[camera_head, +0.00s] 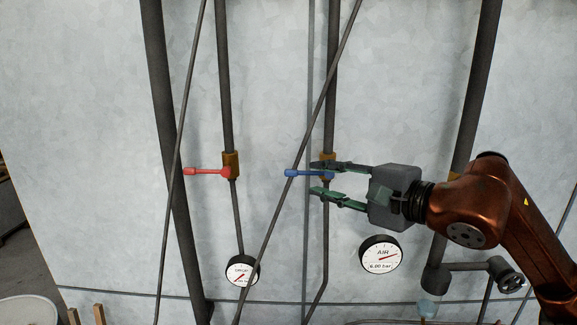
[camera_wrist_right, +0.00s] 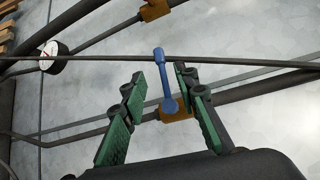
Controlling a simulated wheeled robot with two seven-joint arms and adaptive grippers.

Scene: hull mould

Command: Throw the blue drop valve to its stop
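The blue drop valve's lever (camera_head: 304,173) lies level, pointing left from its brass body (camera_head: 327,160) on a dark vertical pipe. The lever also shows in the right wrist view (camera_wrist_right: 164,82), with its brass body (camera_wrist_right: 176,115) near the finger bases. My right gripper (camera_head: 315,179) reaches in from the right with its fingers spread, one above and one below the lever. In the right wrist view the lever lies between the green-padded fingers, with a gap on the left and closer to the right finger. My left gripper is in neither view.
A thin diagonal rod (camera_head: 270,222) crosses at the lever's tip. A red-handled valve (camera_head: 207,171) is on the pipe to the left. A white gauge (camera_head: 242,270) and an AIR gauge reading 6.00 bar (camera_head: 381,255) sit lower. A thick dark pipe (camera_head: 474,85) stands right.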

